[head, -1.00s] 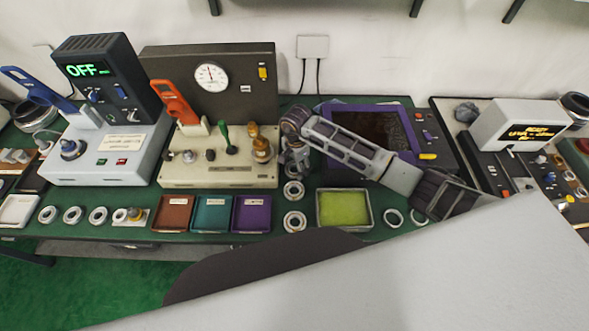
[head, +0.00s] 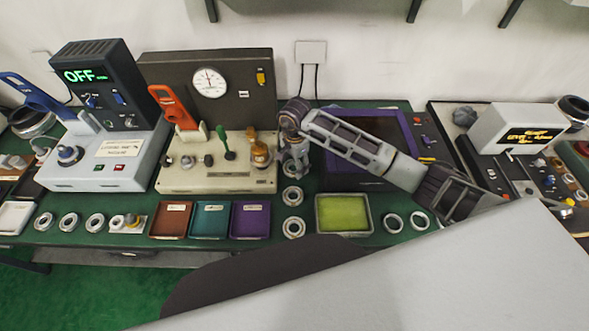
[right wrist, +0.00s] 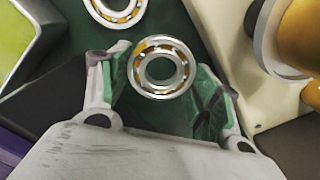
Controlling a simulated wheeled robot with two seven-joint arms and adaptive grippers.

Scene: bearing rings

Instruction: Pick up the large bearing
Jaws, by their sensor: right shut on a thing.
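My right gripper (head: 294,176) reaches down at the right end of the beige gauge machine. In the right wrist view, the right gripper (right wrist: 170,85) is shut on a steel bearing ring (right wrist: 162,91) with a brass-coloured cage, held between its green-padded fingers. In the head view two bearings, a farther one (head: 293,205) and a nearer one (head: 293,236), lie in front of the gripper. My left gripper is not in view.
The beige gauge machine (head: 215,178) with brass fittings stands close to the gripper's left. A yellow-green tray (head: 342,214), a purple tray (head: 250,219) and a dark purple-framed panel (head: 335,180) are nearby. More rings lie along the bench front.

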